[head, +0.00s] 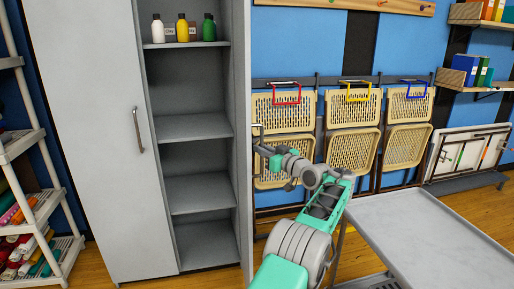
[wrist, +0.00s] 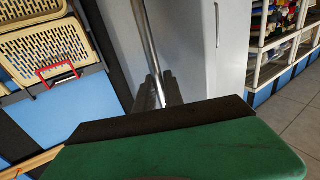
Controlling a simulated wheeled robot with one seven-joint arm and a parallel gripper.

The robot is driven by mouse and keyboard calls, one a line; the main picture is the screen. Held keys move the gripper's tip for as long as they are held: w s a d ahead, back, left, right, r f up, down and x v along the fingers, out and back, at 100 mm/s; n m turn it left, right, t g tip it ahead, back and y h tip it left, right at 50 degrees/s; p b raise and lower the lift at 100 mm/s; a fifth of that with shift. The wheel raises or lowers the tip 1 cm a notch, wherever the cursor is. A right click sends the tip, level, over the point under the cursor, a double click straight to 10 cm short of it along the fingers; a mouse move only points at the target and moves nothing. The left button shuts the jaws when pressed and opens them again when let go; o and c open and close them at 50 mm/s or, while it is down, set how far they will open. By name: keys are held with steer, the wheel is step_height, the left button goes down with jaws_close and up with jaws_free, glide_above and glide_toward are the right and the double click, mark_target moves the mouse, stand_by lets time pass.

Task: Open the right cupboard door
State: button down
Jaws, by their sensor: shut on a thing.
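The grey cupboard has its right door (head: 243,130) swung open, seen almost edge-on in the head view. The left door (head: 95,140) is closed, with its own handle (head: 138,131). My gripper (head: 260,149) is at the outer face of the right door, partly hidden in the head view. In the wrist view my gripper (wrist: 160,90) is shut on the right door's handle (wrist: 148,45), a long metal bar between the dark fingers. The left door's handle also shows in the wrist view (wrist: 217,25).
Bottles (head: 182,28) stand on the top visible shelf inside; the shelves below are empty. Folding chairs (head: 345,135) hang on the blue wall at right. A grey table (head: 430,240) stands at front right. A white rack (head: 38,200) is at left.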

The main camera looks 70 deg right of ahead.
steer(key=shift+r, duration=0.15)
steer(key=shift+w+a+y, duration=0.15)
steer(key=shift+w+y, duration=0.15)
steer(key=c, duration=1.6)
jaws_free()
steer(key=shift+w, duration=0.2)
steer(key=shift+o, duration=0.7)
steer(key=shift+s, duration=0.15)
steer(key=b+v, duration=0.1)
steer(key=v, duration=0.6)
steer(key=shift+s+a+f, duration=0.15)
steer(key=shift+s+f, duration=0.1)
steer(key=shift+s, duration=0.1)
